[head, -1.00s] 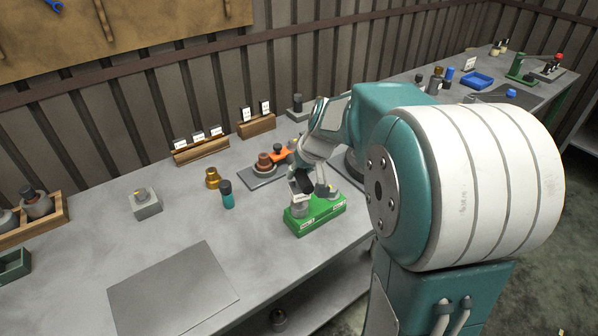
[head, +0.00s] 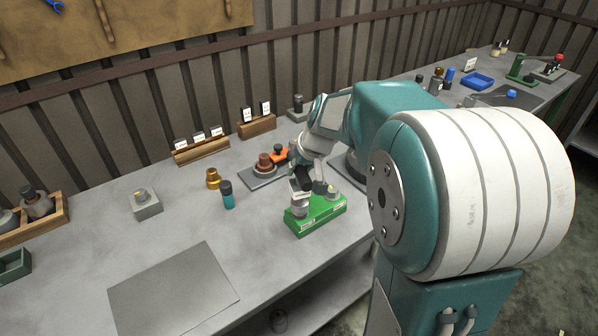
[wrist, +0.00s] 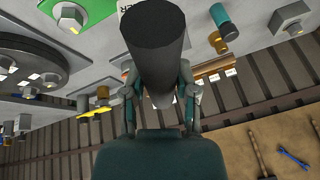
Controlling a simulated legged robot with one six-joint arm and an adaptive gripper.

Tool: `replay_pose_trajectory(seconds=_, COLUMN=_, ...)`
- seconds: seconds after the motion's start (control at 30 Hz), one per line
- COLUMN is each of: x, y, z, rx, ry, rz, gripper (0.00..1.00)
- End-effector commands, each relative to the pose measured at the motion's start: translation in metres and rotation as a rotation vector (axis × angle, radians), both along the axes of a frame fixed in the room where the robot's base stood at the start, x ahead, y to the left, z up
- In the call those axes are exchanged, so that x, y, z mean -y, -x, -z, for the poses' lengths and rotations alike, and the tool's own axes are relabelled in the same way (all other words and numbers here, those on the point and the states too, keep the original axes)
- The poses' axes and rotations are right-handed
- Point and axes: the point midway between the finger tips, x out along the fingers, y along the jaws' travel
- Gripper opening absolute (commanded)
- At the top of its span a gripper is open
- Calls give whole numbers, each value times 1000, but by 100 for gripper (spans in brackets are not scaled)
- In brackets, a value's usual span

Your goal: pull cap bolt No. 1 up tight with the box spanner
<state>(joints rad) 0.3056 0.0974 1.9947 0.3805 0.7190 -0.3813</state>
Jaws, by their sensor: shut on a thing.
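My gripper (head: 308,178) is shut on a thick dark cylinder (wrist: 155,45), which I take for the box spanner. The cylinder also shows in the head view (head: 302,178), just above the green stand (head: 318,214). I cannot tell which bolt is No. 1. The working end of the tool is hidden.
A teal bottle (head: 227,196), a brass part (head: 212,178) and a grey block with a bolt (head: 146,204) stand left of the stand. Behind it are a dark plate (head: 258,181) and an orange part (head: 280,155). A bare grey plate (head: 173,290) lies front left.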

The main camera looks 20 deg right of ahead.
Motion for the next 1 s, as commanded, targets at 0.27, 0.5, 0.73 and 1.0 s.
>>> replay_pose_trajectory(seconds=0.27, x=0, y=0, z=-16, rx=5, ry=2, rz=1, gripper=0)
replay_pose_trajectory(seconds=0.5, x=0, y=-1, z=-27, rx=5, ry=2, rz=1, gripper=0)
replay_pose_trajectory(seconds=0.73, x=0, y=0, z=-37, rx=4, ry=2, rz=0, gripper=0)
replay_pose_trajectory(seconds=1.0, x=0, y=0, z=-40, rx=3, ry=1, rz=1, gripper=0)
